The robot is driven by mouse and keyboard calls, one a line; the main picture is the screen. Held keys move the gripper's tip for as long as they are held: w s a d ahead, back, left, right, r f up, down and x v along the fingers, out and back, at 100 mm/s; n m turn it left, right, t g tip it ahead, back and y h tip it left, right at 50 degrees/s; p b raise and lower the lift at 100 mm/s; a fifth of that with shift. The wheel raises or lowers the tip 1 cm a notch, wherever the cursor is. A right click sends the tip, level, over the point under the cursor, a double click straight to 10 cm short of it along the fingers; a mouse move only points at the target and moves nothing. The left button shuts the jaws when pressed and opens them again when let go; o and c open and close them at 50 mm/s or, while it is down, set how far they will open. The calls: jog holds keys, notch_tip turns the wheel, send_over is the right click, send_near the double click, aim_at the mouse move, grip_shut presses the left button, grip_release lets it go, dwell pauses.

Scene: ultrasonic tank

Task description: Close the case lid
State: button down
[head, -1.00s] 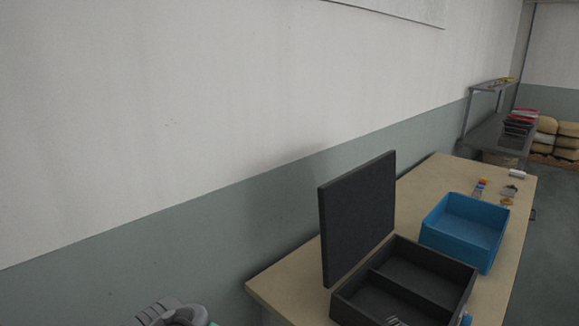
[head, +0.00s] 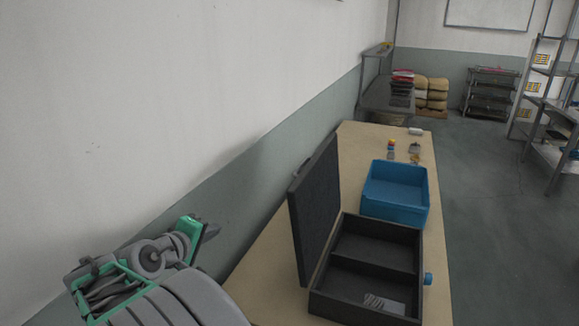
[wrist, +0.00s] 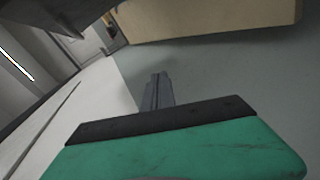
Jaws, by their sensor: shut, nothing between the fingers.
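The dark grey case (head: 365,285) sits on the wooden table with its lid (head: 315,210) standing up, open, along the left side. The case has two compartments, and a pale, striped item lies in the nearer one. A blue knob (head: 428,279) shows at its right side. My gripper's fingers (wrist: 157,90) are together and empty in the wrist view, with floor and wall behind them. In the head view my arm is at the lower left, left of the table and apart from the lid; I cannot make out the fingertips there.
A blue open bin (head: 396,205) stands just behind the case. Small items, including a colourful bottle (head: 391,149), lie at the table's far end (head: 365,135). The wall runs close along the table's left side. Open floor (head: 490,240) lies to the right.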

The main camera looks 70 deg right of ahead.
jog(key=s+d+r+n+g+h, duration=0.1)
jog(key=s+d+r+g+h, duration=0.4)
jog(key=s+r, duration=0.5)
jog(key=s+d+p, duration=0.5)
jog(key=s+d, duration=0.1)
jog(key=d, duration=0.3)
jog(key=shift+s+d+r+g+y, duration=0.25)
jog(key=shift+s+d+g+y, duration=0.05)
jog(key=shift+s+d+y, duration=0.1)
jog(key=shift+a+r, duration=0.1)
